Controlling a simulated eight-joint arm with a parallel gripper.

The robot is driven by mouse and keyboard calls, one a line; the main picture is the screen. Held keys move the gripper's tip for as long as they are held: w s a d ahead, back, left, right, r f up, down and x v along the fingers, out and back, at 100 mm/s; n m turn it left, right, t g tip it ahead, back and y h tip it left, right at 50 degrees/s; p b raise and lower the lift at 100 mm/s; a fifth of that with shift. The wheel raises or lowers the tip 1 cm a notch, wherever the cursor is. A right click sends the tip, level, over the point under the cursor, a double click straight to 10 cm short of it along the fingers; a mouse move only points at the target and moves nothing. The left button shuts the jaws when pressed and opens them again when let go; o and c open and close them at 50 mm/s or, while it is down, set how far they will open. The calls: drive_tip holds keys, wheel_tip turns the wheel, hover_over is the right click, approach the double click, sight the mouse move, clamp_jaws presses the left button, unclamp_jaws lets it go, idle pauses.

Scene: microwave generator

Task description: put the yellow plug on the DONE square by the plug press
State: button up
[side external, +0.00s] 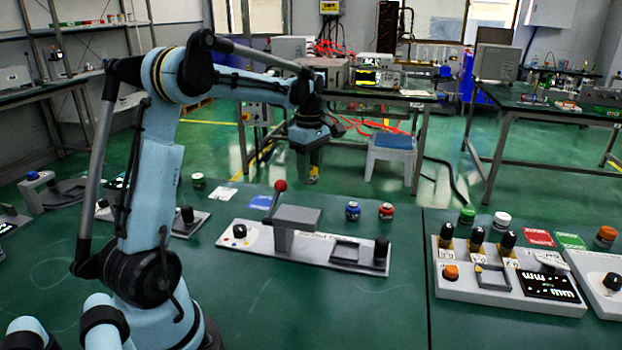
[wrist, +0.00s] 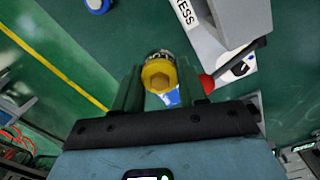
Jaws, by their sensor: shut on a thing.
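My gripper (side external: 312,178) is shut on the yellow plug (side external: 312,171) and holds it in the air, above and behind the plug press (side external: 290,218). In the wrist view the plug (wrist: 159,75) sits between the two fingers, its yellow hexagonal end facing the camera. The press is grey with a red-knobbed lever (side external: 280,187), on a pale base. I cannot read which marking is the DONE square. The blue card shows partly behind the plug in the wrist view (wrist: 172,98).
A blue-lidded jar (side external: 353,211) and a red-lidded jar (side external: 386,212) stand behind the press base. A square frame (side external: 345,251) and a black knob (side external: 381,252) sit on its right part. Another panel with several knobs (side external: 508,275) is at right. The front table area is clear.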

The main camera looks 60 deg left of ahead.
drive_tip(key=s+a+f+n, duration=0.1)
drive_tip(key=s+a+n, duration=0.2)
drive_tip(key=a, duration=0.4)
drive_tip(key=s+a+f+n, duration=0.1)
drive_tip(key=s+a+n, duration=0.25)
drive_tip(key=a, duration=0.45)
drive_tip(key=f, duration=0.5)
drive_tip(key=shift+s+f, duration=0.25)
drive_tip(key=shift+f, duration=2.15)
drive_tip(key=shift+f, duration=0.1)
drive_tip(key=o, duration=1.2)
drive_tip(key=shift+o, duration=0.2)
